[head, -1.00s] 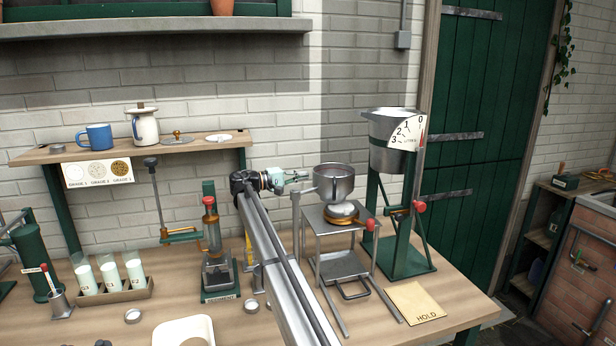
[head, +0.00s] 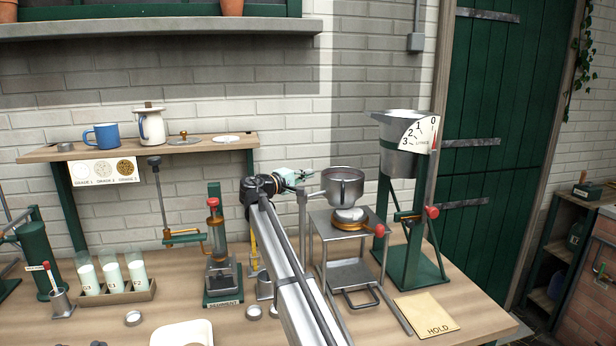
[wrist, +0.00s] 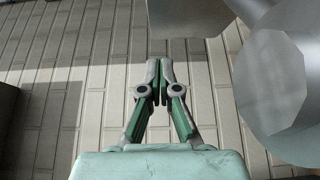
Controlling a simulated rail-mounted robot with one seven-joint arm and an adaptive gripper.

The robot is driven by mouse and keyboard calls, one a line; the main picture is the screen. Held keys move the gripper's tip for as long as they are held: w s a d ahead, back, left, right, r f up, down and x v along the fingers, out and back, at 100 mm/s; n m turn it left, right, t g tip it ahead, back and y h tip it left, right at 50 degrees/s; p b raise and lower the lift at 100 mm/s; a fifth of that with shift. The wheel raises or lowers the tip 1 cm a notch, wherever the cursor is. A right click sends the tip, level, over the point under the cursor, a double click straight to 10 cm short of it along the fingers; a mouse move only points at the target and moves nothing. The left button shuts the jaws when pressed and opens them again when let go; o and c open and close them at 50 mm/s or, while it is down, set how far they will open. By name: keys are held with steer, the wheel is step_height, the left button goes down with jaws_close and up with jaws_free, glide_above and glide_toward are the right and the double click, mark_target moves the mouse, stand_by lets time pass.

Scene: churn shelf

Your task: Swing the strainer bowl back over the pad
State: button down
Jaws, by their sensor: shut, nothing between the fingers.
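The strainer bowl (head: 343,187) is a grey metal bowl at the right of centre in the head view. It is upright beside a thin post (head: 303,222). Below it, a round pale-topped piece with an orange base (head: 348,214) sits on a small metal stand (head: 322,226); I cannot tell whether this is the pad. My gripper (head: 305,175) is just left of the bowl, near rim height, its fingers shut and empty. In the wrist view the shut fingertips (wrist: 160,80) point at the brick wall, with blurred grey metal surfaces (wrist: 285,85) at the upper right; contact is unclear.
A tall hopper (head: 402,150) with a dial stands on a green frame right of the bowl. A tan HOLD plate (head: 428,314) lies in front of it. A green press (head: 222,255) stands left of my arm, and a wooden shelf (head: 200,148) is behind.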

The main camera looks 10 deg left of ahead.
steer(key=p+x, duration=0.1)
steer(key=x, duration=0.5)
steer(key=shift+w+d, duration=0.2)
steer(key=shift+w, duration=0.05)
steer(key=shift+d, duration=0.1)
